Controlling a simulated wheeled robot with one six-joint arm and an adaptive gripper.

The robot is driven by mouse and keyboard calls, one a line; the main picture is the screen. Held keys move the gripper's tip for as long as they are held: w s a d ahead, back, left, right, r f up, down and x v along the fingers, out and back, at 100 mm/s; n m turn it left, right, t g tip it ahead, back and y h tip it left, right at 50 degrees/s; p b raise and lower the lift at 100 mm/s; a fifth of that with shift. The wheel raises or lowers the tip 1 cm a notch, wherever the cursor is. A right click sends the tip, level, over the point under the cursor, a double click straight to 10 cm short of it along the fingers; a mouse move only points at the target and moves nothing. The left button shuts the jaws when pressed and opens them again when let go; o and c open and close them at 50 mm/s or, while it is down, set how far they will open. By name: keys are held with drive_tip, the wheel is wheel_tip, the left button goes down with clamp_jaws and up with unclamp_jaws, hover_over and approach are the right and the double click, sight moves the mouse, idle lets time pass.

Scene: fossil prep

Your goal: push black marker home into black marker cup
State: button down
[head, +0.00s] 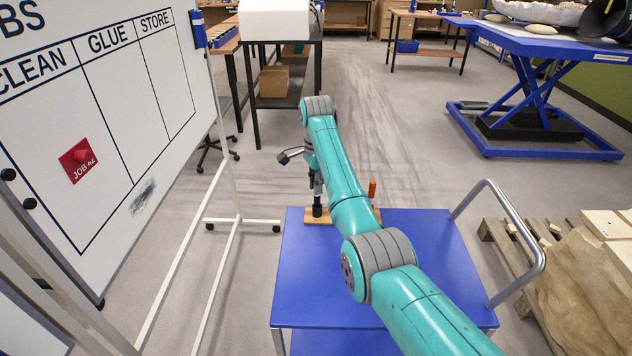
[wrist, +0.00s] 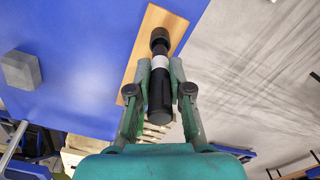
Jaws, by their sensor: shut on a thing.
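The black marker (wrist: 159,92), with a white band, is held between the two fingers of my gripper (wrist: 160,68) in the wrist view. My gripper (head: 318,186) points down over the blue cart in the head view. The marker's far end meets the black marker cup (wrist: 160,36), which stands on a wooden strip (wrist: 150,32). The cup also shows in the head view (head: 317,210), right under my gripper. The marker looks in line with the cup; how deep its end sits in it I cannot tell.
The blue cart top (head: 325,260) is mostly clear. An orange-red marker (head: 372,187) stands upright right of my arm. A grey block (wrist: 21,71) lies on the cart in the wrist view. A whiteboard (head: 110,130) stands at left, and the cart's handle (head: 520,235) at right.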

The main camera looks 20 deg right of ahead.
drive_tip(key=shift+f, duration=1.3)
drive_tip(key=shift+f, duration=0.1)
idle(0.6)
drive_tip(key=c, duration=1)
unclamp_jaws()
drive_tip(key=shift+r, duration=3.6)
